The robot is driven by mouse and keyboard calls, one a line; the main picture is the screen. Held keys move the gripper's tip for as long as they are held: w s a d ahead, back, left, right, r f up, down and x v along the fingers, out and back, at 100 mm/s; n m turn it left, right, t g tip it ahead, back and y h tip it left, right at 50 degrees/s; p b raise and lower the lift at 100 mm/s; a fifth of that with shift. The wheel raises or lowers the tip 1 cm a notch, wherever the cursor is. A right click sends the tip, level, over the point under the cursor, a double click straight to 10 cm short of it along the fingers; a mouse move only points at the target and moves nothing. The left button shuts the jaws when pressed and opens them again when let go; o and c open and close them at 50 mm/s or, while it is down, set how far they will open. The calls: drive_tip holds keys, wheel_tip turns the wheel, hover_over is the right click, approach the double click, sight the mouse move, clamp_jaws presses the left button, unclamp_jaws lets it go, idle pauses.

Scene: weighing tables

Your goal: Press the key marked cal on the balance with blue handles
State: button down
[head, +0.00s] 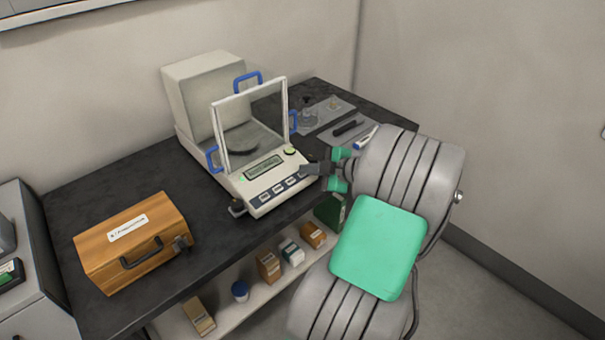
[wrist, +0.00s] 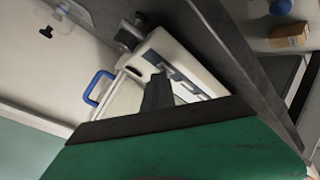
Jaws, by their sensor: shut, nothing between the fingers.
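The balance with blue handles (head: 272,190) stands on the black table, with a glass draft shield, a display (head: 263,167) and a row of dark keys (head: 278,189) on its sloped front. The key labels are too small to read. A blue handle (wrist: 97,87) shows at the left.
A wooden case (head: 132,243) stands at the table's left. Behind my gripper, at the right, lie a grey tray (head: 335,108), a dark tool (head: 348,127) and a white-and-blue pen-like item (head: 366,137). Small boxes (head: 269,266) and a blue-lidded jar (head: 240,291) sit on the shelf below.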

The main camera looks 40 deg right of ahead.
drive_tip(key=shift+s+r, duration=0.2)
drive_tip(key=shift+r, duration=0.5)
drive_tip(key=r, duration=0.1)
drive_tip(key=s+r+p, duration=0.1)
drive_tip(key=r, duration=0.2)
drive_tip(key=shift+s+r, duration=0.25)
drive_tip(key=shift+r, duration=0.15)
idle(0.6)
